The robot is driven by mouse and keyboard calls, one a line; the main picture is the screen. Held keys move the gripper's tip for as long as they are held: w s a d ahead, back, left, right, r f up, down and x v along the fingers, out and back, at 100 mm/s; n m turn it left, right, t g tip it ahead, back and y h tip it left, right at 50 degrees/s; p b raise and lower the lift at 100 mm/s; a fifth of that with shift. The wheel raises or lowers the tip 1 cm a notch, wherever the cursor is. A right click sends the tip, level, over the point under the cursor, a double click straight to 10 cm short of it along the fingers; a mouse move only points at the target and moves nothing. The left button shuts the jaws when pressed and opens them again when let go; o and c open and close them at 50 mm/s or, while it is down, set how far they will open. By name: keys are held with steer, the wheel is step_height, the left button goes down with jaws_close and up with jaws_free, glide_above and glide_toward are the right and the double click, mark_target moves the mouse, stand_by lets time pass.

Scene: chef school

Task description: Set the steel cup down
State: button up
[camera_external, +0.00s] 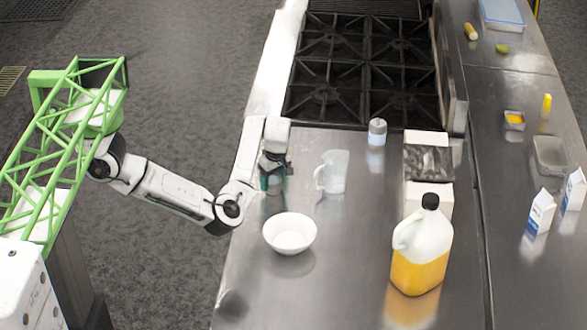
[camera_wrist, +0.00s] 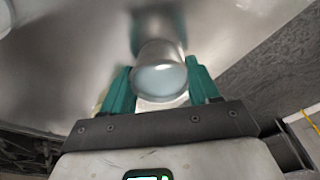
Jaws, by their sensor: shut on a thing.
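The steel cup (camera_wrist: 160,78) shows in the wrist view as a shiny round metal cup, its circular end facing the camera. My gripper (camera_external: 272,183) is at the left edge of the steel counter (camera_external: 330,270), left of the clear measuring jug and behind the white bowl. In the wrist view the teal fingers of my gripper (camera_wrist: 163,88) stand on either side of the cup, shut on it. In the external view the cup is small and largely hidden by the fingers. I cannot tell whether its base touches the counter.
A white bowl (camera_external: 290,234) stands in front of my gripper and a clear jug (camera_external: 334,171) close to its right. A shaker (camera_external: 377,133), a box (camera_external: 428,155) and a juice bottle (camera_external: 421,250) stand farther right. The stove (camera_external: 360,65) is behind.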

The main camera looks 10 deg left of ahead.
steer(key=shift+f, duration=0.1)
steer(key=o, duration=1.1)
